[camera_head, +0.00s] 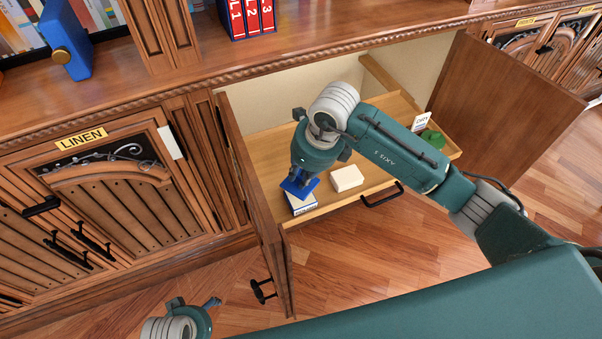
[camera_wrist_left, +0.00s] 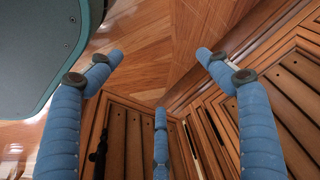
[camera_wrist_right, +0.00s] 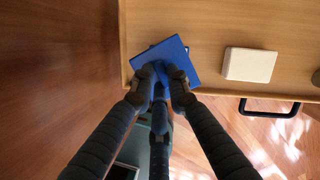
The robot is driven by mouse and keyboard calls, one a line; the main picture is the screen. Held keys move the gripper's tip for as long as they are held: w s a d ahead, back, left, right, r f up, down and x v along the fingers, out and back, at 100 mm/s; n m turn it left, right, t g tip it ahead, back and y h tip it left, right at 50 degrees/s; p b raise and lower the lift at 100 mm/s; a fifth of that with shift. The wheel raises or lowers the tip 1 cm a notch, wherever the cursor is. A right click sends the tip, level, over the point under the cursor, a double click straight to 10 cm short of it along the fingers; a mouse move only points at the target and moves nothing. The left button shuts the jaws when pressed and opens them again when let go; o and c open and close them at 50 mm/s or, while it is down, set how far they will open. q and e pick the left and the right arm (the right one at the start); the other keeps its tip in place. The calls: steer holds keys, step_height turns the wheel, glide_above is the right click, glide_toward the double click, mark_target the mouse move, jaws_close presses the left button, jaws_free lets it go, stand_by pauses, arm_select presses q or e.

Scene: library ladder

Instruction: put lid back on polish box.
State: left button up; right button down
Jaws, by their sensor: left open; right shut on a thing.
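The polish box (camera_head: 301,205), a small white box with a dark label on its front, stands in the front left corner of the open drawer. My right gripper (camera_wrist_right: 163,76) is shut on the blue lid (camera_wrist_right: 172,50), which also shows in the head view (camera_head: 299,187). The lid is over the box and looks turned relative to it; I cannot tell whether it touches. In the right wrist view the lid and fingers hide most of the box. My left gripper (camera_wrist_left: 161,85) is open and empty, low in front of the cabinets.
A cream block (camera_head: 346,178) lies in the drawer (camera_head: 395,108) right of the box. A green object (camera_head: 433,139) and a white card (camera_head: 421,122) are at its right end. Open cabinet doors flank the drawer, left (camera_head: 253,190) and right (camera_head: 500,105). A black handle (camera_head: 382,196) sticks out in front.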

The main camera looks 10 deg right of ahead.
steer(key=shift+f+b, duration=0.5)
steer(key=shift+f, duration=0.25)
steer(key=shift+f+b, duration=0.6)
steer(key=shift+f, duration=0.25)
steer(key=shift+f+b, duration=0.5)
steer(key=shift+f, duration=0.15)
arm_select(q)
steer(key=w+v, duration=0.2)
steer(key=v, duration=1.1)
steer(key=shift+r+t, duration=0.35)
steer(key=shift+t, duration=0.05)
arm_select(e)
steer(key=shift+f, duration=0.4)
arm_select(q)
steer(key=shift+a, duration=0.1)
steer(key=shift+f+b, duration=0.25)
steer(key=shift+b, duration=0.2)
arm_select(e)
steer(key=shift+f, duration=0.15)
steer(key=c, duration=1.1)
jaws_free()
